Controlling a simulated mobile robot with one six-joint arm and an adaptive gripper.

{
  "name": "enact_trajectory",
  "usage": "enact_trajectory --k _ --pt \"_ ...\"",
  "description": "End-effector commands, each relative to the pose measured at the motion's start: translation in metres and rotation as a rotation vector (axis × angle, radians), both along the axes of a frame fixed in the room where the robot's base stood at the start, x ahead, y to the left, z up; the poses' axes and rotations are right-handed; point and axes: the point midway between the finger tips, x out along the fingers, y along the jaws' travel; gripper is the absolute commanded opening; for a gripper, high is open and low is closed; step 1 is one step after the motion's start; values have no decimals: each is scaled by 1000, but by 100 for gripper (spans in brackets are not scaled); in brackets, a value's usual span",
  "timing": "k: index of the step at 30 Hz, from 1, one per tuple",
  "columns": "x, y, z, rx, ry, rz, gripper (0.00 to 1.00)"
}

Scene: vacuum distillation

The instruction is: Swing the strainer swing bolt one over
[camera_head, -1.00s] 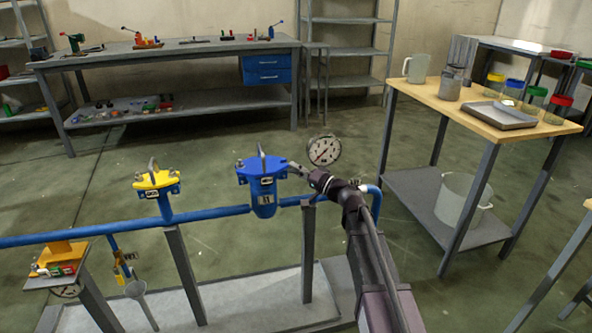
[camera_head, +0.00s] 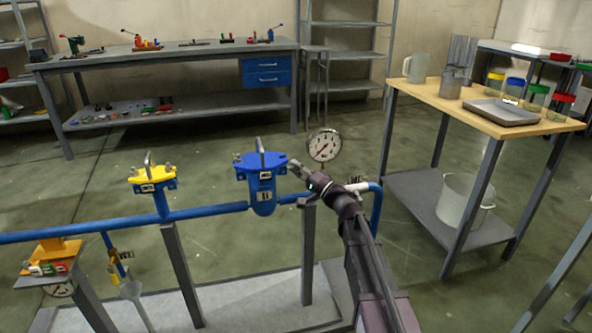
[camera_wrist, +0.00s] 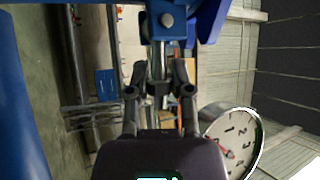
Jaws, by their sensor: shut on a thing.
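The blue strainer (camera_head: 262,185) with its blue lid and lifting handle stands upright in the blue pipe line, in the middle of the head view. My gripper (camera_head: 297,167) is at the right side of its lid. In the wrist view my gripper (camera_wrist: 159,90) has both fingers closed in on a grey metal swing bolt (camera_wrist: 157,62). The bolt runs from a blue lug (camera_wrist: 168,20) at the top down between the fingers. Its far end is hidden by the fingers and the gripper body.
A round pressure gauge (camera_head: 324,146) stands close behind my gripper and shows beside it in the wrist view (camera_wrist: 232,142). A yellow-lidded strainer (camera_head: 152,179) is to the left on the same pipe (camera_head: 110,229). A wooden-topped table (camera_head: 450,100) stands at the right.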

Motion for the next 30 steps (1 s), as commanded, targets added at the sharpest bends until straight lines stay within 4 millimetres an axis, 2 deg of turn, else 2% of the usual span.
enact_trajectory --k 2,3,4,22,30 --pt "0 1 0 -1 -1 2 0" --pt "0 1 0 -1 -1 2 38" --pt "0 1 0 -1 -1 2 46" --pt "0 0 1 -7 -3 0 47" --pt "0 0 7 -66 -22 0 47"
